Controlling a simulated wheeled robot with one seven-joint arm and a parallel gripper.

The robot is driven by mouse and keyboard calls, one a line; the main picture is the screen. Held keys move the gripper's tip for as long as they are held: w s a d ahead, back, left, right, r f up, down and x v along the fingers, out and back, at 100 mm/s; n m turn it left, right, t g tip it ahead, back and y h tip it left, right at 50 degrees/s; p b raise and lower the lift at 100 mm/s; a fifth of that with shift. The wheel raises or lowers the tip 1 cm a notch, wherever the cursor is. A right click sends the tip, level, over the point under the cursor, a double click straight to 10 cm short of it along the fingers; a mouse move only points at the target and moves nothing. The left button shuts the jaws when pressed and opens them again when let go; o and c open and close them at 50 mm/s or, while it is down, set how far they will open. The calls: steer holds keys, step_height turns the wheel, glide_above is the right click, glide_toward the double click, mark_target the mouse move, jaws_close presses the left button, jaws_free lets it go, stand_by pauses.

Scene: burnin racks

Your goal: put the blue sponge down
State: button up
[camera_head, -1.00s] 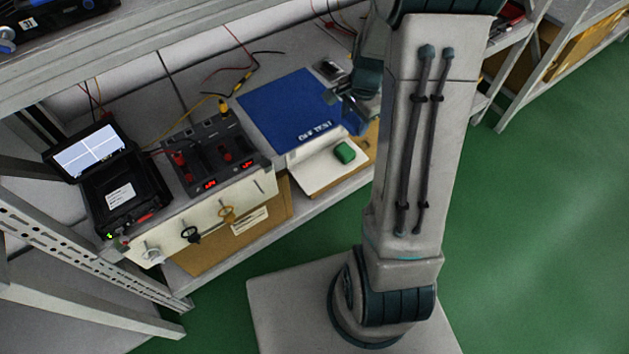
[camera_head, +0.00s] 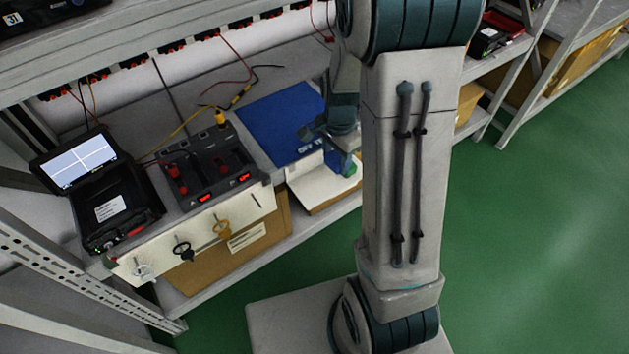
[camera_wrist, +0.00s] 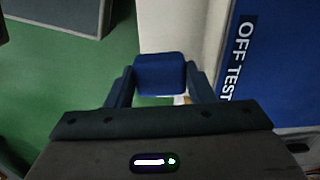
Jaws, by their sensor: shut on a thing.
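The blue sponge (camera_wrist: 165,72) is held between the two fingers of my gripper (camera_wrist: 160,80) in the wrist view. The pale board (camera_wrist: 185,28) shows behind and below it; I cannot tell whether they touch. The blue mat marked "OFF TEST" (camera_wrist: 262,85) lies to the right. In the head view my gripper (camera_head: 343,160) is over the right end of the pale board (camera_head: 318,184), in front of the blue mat (camera_head: 275,118). The fingers and sponge are mostly hidden there.
A black instrument with red displays (camera_head: 207,168) and an open case with a lit screen (camera_head: 122,208) stand left on the bench. Cables lie behind them. Keys hang on the white front panel (camera_head: 200,228). Green floor (camera_head: 540,220) is clear at right.

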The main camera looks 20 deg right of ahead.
glide_above(315, 187)
step_height(315, 187, down, 3)
steer(key=shift+f+b, duration=0.1)
steer(key=shift+b, duration=0.2)
steer(key=shift+s+f+b, duration=0.1)
steer(key=shift+f+b, duration=0.3)
steer(key=shift+f, duration=1.4)
steer(key=shift+f, duration=0.15)
steer(key=o, duration=0.9)
steer(key=shift+b, duration=0.3)
